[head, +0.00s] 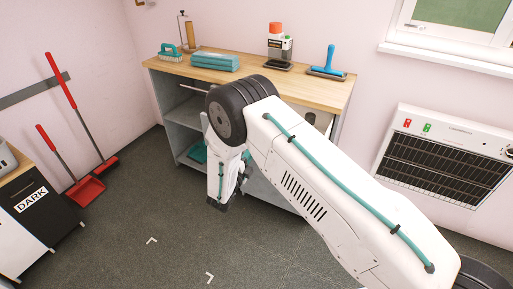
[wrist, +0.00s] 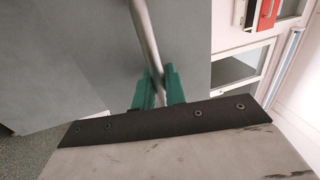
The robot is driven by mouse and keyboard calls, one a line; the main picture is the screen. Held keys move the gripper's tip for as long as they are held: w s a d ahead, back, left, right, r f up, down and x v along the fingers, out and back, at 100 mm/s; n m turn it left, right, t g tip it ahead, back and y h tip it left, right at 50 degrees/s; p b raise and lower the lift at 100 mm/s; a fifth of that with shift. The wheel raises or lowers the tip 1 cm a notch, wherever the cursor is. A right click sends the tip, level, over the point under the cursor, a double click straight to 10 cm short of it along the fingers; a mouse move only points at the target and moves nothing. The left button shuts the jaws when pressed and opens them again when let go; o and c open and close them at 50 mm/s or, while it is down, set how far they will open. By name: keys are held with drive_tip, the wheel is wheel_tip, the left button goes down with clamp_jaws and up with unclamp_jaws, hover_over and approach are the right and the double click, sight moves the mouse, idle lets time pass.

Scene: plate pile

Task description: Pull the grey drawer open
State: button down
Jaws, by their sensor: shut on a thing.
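In the wrist view the green fingers of my gripper (wrist: 157,90) are shut on a thin metal bar handle (wrist: 145,38). The handle runs up the picture in front of a flat grey panel, which looks like the grey drawer's front (wrist: 187,42). I cannot tell how far the drawer stands out.
A red dustpan (head: 86,192) leans at the left wall. The grey floor in front is clear.

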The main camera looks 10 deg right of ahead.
drive_tip(key=shift+r+v, duration=0.15)
drive_tip(key=shift+v, duration=0.65)
drive_tip(key=shift+r+v, duration=0.15)
drive_tip(key=shift+v, duration=0.6)
drive_tip(key=shift+s, duration=0.1)
drive_tip(key=c, duration=1.8)
unclamp_jaws()
drive_tip(key=v, duration=0.7)
drive_tip(key=shift+s+a+f, duration=0.15)
drive_tip(key=shift+s+a, duration=0.1)
drive_tip(key=shift+s, duration=0.05)
